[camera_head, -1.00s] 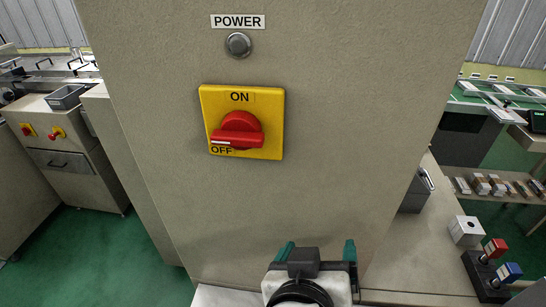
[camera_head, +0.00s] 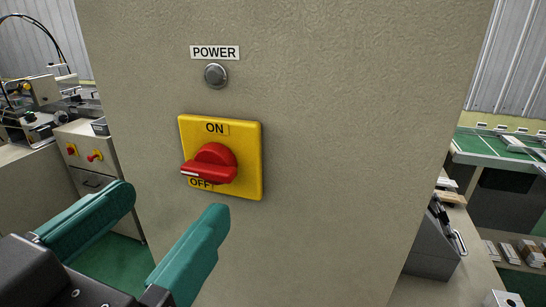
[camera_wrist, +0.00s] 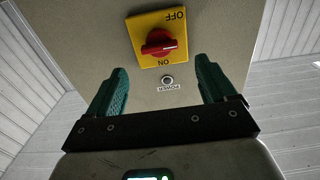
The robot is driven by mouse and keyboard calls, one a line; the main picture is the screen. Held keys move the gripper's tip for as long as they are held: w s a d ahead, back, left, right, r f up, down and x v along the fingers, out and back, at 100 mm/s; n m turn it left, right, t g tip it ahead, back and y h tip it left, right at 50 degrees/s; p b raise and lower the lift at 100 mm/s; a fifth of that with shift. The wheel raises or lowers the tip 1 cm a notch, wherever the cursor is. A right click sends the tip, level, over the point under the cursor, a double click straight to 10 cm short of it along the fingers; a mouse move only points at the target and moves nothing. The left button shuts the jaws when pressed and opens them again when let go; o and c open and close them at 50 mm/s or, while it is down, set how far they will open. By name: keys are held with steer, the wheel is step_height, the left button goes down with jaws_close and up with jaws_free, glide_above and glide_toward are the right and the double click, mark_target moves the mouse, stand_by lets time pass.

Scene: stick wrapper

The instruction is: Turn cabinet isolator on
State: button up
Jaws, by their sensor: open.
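The isolator is a yellow plate (camera_head: 250,170) on the cabinet front (camera_head: 340,150), marked ON at the top and OFF at the bottom. Its red rotary handle (camera_head: 214,165) lies nearly level, its white-marked end pointing left above OFF. My gripper (camera_head: 172,202) has two teal fingers, spread apart and empty, at the lower left of the head view, below and in front of the handle. In the wrist view, the plate (camera_wrist: 148,22) and red handle (camera_wrist: 160,44) appear upside down beyond the open fingers. I see no contact with the handle.
A round grey lamp or button (camera_head: 215,76) sits under the POWER label (camera_head: 215,53), above the isolator. The cabinet face around the plate is clear. A grey box (camera_head: 432,245) stands on a bench at the right, and machinery with red knobs stands at the left.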

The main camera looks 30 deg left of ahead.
mark_target(203, 172)
steer(key=p+x, duration=0.1)
steer(key=x, duration=0.5)
steer(key=shift+w, duration=0.35)
steer(key=shift+c, duration=0.4)
steer(key=c, duration=1)
